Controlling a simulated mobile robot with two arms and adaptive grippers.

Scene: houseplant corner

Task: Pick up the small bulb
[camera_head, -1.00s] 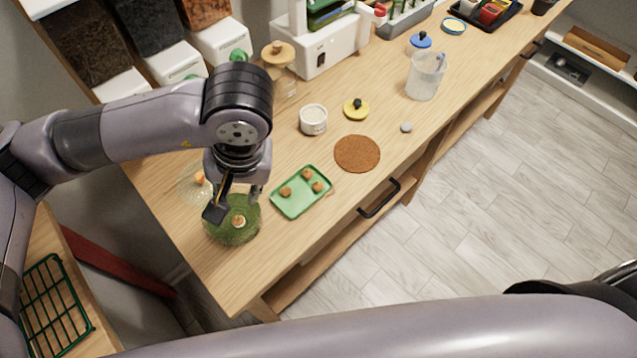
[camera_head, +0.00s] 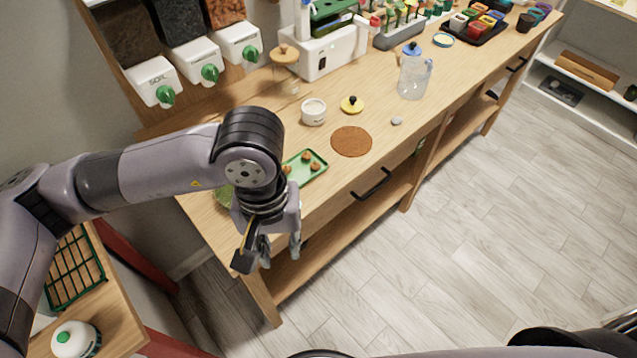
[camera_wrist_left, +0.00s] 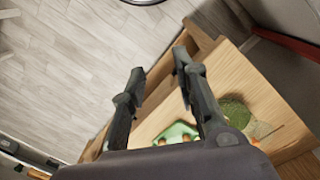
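My left gripper (camera_head: 270,255) hangs just off the table's front edge, over the floor. In the left wrist view its two fingers (camera_wrist_left: 160,62) are apart with nothing between them. Small brown bulbs (camera_head: 315,167) lie on the green tray (camera_head: 321,176), partly hidden by my left arm. They also show low in the left wrist view (camera_wrist_left: 186,138). The round green mat (camera_head: 223,198) is mostly hidden by my arm; it shows better in the left wrist view (camera_wrist_left: 235,112), where I see no bulb on it. I cannot tell which bulb is the small one. My right gripper is out of view.
A cork disc (camera_head: 351,141), white cup (camera_head: 313,112), yellow lid (camera_head: 352,104), grey stone (camera_head: 397,121) and clear jug (camera_head: 412,75) stand on the table. A black drawer handle (camera_head: 371,186) sticks out in front. The floor (camera_head: 460,270) is clear.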

